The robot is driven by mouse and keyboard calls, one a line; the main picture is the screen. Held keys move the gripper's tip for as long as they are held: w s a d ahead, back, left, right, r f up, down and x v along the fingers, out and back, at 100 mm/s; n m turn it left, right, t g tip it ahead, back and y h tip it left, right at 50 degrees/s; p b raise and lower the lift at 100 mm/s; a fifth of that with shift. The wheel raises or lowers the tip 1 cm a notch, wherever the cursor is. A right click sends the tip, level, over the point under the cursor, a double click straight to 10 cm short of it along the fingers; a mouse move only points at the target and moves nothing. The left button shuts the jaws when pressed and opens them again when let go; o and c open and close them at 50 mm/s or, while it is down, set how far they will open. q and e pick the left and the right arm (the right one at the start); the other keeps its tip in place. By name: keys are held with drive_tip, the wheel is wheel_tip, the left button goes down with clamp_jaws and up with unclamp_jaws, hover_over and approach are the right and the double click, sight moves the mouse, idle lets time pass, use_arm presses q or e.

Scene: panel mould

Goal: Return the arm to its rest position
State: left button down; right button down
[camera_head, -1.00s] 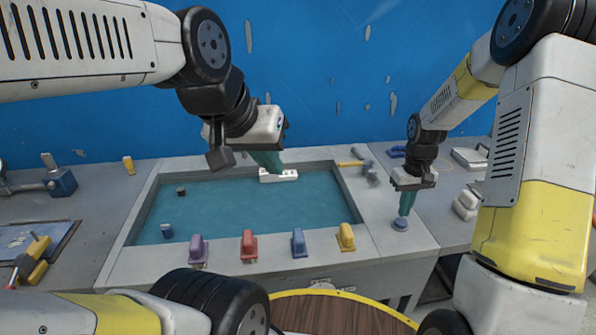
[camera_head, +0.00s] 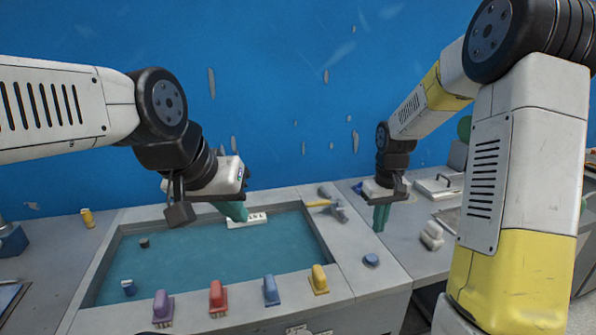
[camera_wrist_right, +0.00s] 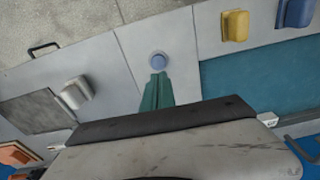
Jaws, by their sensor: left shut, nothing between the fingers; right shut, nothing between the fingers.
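My right gripper (camera_head: 381,217) has shut green fingers and hangs empty above the grey ledge to the right of the mould. In the right wrist view its fingertips (camera_wrist_right: 158,78) point towards a round blue button (camera_wrist_right: 158,61), with a gap between them in the head view. The button (camera_head: 371,260) sits on the ledge. My left gripper (camera_head: 236,212) is shut over the far part of the teal mould bed (camera_head: 200,262), by a white block with holes (camera_head: 250,219). Whether its fingertips touch the block cannot be told.
Purple (camera_head: 162,308), red (camera_head: 217,298), blue (camera_head: 270,290) and yellow (camera_head: 318,279) handled pieces line the mould's front rim. A yellow-handled hammer (camera_head: 334,208) lies at the back right corner. A white handled piece (camera_head: 432,236) stands right of the right gripper.

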drive_tip(key=s+r+m+t, duration=0.1)
drive_tip(key=s+r+t, duration=0.2)
drive_tip(key=s+r, duration=0.8)
drive_tip(key=s+a+r+m+t+y, duration=0.2)
drive_tip(key=s+r, duration=0.4)
drive_tip(key=s, duration=0.5)
drive_tip(key=shift+s+r+t, duration=0.15)
drive_tip(key=shift+s+t, duration=0.15)
drive_tip(key=shift+a, duration=0.1)
